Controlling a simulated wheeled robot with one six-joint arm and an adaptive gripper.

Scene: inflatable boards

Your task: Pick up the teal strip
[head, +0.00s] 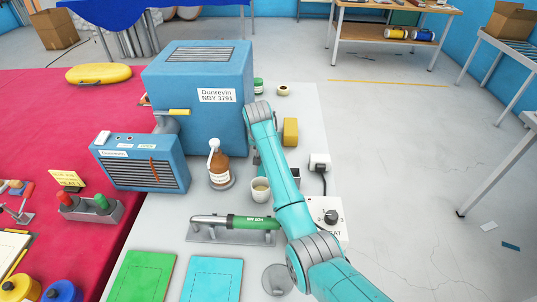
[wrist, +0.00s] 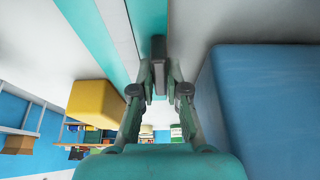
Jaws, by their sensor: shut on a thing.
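In the wrist view a teal strip (wrist: 146,18) runs down from the top edge to my gripper (wrist: 159,78). My gripper's fingers are closed together at the strip's near end, with a dark grey piece between the tips. The exact contact is hard to make out. A second teal band (wrist: 88,30) lies to the left, parted from the strip by a white band; I cannot tell what it belongs to. In the head view my arm hides the gripper's fingertips, and the strip cannot be made out there.
A big blue machine (head: 197,100) stands close left of my gripper, and a yellow block (head: 291,132) on its right. Flat green (head: 143,277) and teal (head: 213,280) sheets lie in front.

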